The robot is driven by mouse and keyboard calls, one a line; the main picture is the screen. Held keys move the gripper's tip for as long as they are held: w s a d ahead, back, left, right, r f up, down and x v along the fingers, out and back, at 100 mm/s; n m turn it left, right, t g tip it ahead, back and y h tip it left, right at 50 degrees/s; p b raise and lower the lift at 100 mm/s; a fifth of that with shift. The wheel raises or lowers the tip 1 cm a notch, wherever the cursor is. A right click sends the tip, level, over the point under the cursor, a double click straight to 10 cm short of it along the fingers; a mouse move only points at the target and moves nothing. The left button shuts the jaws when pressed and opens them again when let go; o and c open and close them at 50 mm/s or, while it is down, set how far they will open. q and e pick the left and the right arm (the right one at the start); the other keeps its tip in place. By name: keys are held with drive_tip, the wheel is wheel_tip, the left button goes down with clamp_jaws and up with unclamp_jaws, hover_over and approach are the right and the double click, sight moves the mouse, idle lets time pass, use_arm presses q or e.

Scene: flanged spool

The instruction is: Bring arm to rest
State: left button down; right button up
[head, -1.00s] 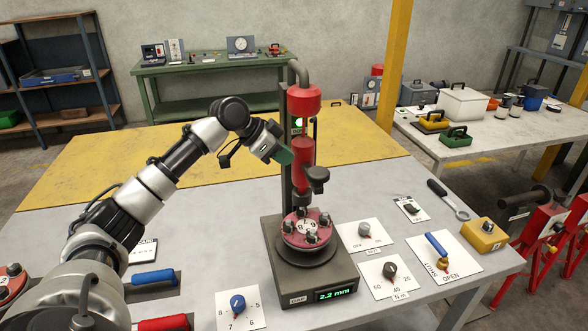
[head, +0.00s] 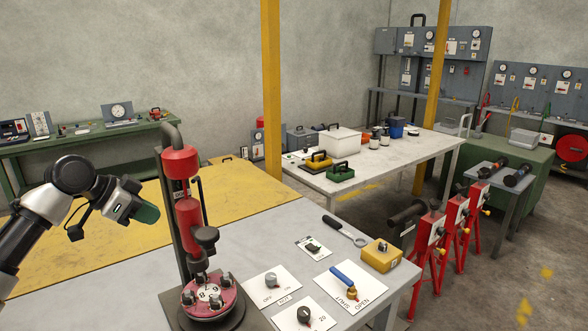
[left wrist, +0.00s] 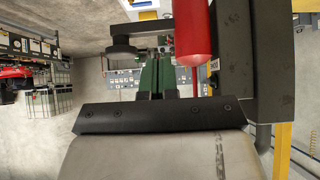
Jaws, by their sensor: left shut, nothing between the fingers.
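My left gripper (head: 148,214) is raised at the left of the head view, shut and empty, its green fingers pointing right. It is just left of the red press (head: 190,215) and apart from the table. In the left wrist view the shut fingers (left wrist: 157,80) point away, with the red cylinder of the press (left wrist: 192,35) close at their right. Below the press head, a red numbered flange (head: 212,297) with several dark bolts sits on the press base. My right gripper is not in view.
The grey bench holds dial cards, a blue-handled valve card (head: 350,287), a wrench (head: 345,231) and a yellow box (head: 381,255). Red stands (head: 428,245) stand at the right. A white table (head: 375,175) with boxes is behind. The yellow mat (head: 90,245) is clear.

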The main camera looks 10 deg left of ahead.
use_arm(q)
drive_tip(key=s+d+f+g+y, duration=0.15)
drive_tip(key=s+d+f, duration=0.25)
drive_tip(key=d+f, duration=0.6)
drive_tip(key=s+d+f+g+y, duration=0.15)
drive_tip(key=s+d+f, duration=0.35)
drive_tip(key=f, duration=0.9)
drive_tip(key=s+d+f+n, duration=0.2)
drive_tip(key=s+d+f, duration=0.45)
drive_tip(key=s, duration=0.35)
drive_tip(key=s+n+y, duration=0.3)
drive_tip(key=s+n, duration=0.1)
drive_tip(key=s, duration=0.8)
wheel_tip(320, 180, down, 26)
drive_tip(key=g+b, duration=0.1)
drive_tip(key=b, duration=0.1)
drive_tip(key=s+a+f+g+b, duration=0.1)
drive_tip(key=s+a+f, duration=0.1)
drive_tip(key=s+f, duration=1.4)
wheel_tip(320, 180, down, 3)
drive_tip(key=shift+s+a+f+g+b, duration=0.1)
drive_tip(key=shift+s+a+g+b, duration=0.1)
drive_tip(key=shift+g+b, duration=0.2)
